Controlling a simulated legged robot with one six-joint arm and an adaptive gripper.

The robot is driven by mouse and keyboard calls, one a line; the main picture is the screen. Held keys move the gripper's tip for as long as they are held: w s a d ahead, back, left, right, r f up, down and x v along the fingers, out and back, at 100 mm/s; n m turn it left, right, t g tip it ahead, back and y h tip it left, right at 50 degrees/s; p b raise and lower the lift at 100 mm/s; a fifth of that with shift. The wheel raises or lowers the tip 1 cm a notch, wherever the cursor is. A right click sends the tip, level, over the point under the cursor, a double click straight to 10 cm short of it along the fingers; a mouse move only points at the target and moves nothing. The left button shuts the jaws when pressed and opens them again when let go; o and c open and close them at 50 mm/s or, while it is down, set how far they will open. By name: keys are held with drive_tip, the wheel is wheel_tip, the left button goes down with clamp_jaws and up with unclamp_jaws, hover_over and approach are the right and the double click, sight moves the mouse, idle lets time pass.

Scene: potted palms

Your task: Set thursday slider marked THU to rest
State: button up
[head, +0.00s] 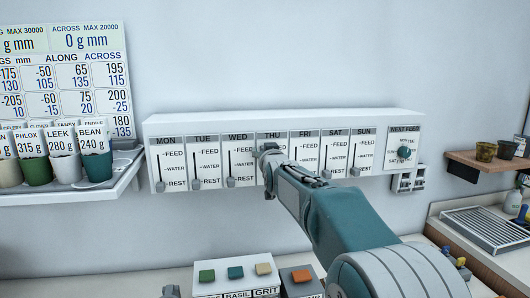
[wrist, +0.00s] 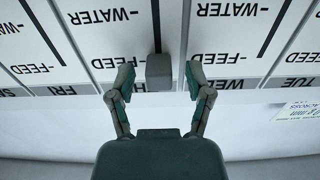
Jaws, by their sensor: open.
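The THU panel (head: 272,134) is in the middle of the white slider board in the head view, mostly covered by my gripper (head: 268,152). In the wrist view, which is upside down, the grey Thursday slider knob (wrist: 159,72) sits level with FEED on its dark slot. My gripper (wrist: 160,88) is open, with one finger on each side of the knob. Small gaps show between the fingers and the knob, so it is not clasped. The REST end of the Thursday slot is out of the wrist view.
The Monday (head: 160,186), Tuesday (head: 196,184), Wednesday (head: 231,182), Saturday (head: 326,174) and Sunday (head: 355,171) knobs are down near REST. My arm hides Friday's lower part. A dial (head: 404,153) is at the right. Coloured buttons (head: 235,273) are below.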

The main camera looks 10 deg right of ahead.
drive_tip(key=shift+c, duration=0.3)
clamp_jaws()
wheel_tip(320, 180, down, 10)
drive_tip(key=shift+r, duration=0.15)
drive_tip(key=shift+o, duration=0.3)
unclamp_jaws()
drive_tip(key=shift+s+r, duration=0.1)
